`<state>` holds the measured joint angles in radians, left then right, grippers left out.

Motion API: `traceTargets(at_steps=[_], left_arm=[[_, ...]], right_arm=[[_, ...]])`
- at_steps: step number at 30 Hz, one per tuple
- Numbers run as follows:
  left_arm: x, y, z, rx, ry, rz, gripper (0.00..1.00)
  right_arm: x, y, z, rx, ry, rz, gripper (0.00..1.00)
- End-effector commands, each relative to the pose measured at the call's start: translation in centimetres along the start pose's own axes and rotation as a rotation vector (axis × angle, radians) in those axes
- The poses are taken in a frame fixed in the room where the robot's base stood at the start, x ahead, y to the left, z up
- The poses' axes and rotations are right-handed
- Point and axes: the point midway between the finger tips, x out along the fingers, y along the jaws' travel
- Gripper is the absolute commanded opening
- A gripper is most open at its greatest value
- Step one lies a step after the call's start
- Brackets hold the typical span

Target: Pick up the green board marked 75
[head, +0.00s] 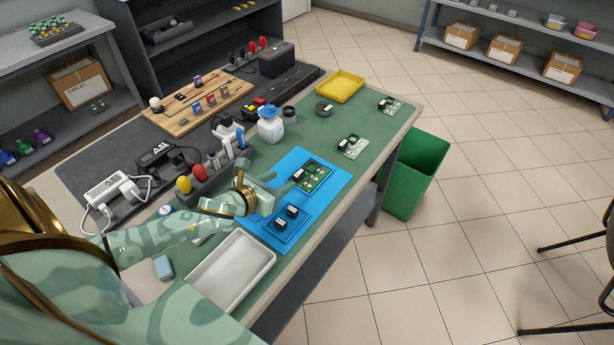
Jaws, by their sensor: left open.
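A green circuit board (315,177) lies on the blue mat (338,183) on the workbench; its marking is too small to read. My left gripper (290,187) is open at the near left edge of this board, with its fingertips close to it. I cannot tell whether they touch. Two paler boards lie beyond the mat: one in the middle (352,147) and one near the far corner (389,105). My right gripper is not in view.
A blue tray with black blocks (276,236) sits on the mat's near part. A white tray (232,270) stands nearer. A white-and-blue bottle (270,127) and a yellow tray (340,87) stand farther back. A green bin (417,175) is beside the bench.

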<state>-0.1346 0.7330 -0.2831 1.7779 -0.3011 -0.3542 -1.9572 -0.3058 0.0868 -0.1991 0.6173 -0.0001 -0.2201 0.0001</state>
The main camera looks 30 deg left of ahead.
Motion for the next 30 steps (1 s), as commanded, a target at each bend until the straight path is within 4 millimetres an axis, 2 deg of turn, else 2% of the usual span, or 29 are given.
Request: traceTargets(at_steps=[1,8,16,19,25,26,30], left_arm=[[1.1,0.0,-0.2,-0.002,-0.001,0.001,0.44],[3.2,-0.1,-0.1,-0.003,0.000,0.001,0.44],[7.3,-0.5,-0.1,-0.005,0.001,0.001,0.44],[8.0,-0.6,0.1,-0.003,0.001,0.000,0.44],[7.9,-0.6,0.2,-0.004,0.001,0.000,0.44],[7.9,-0.6,0.2,-0.004,0.001,0.000,0.38],[7.9,-0.6,0.2,-0.004,0.001,0.000,0.00]], right_arm=[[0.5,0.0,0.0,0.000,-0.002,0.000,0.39],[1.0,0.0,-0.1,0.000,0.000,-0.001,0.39],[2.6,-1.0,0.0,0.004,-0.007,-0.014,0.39],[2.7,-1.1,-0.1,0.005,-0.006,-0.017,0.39],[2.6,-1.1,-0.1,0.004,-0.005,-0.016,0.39],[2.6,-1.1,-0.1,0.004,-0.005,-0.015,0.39],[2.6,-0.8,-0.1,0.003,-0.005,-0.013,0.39]])
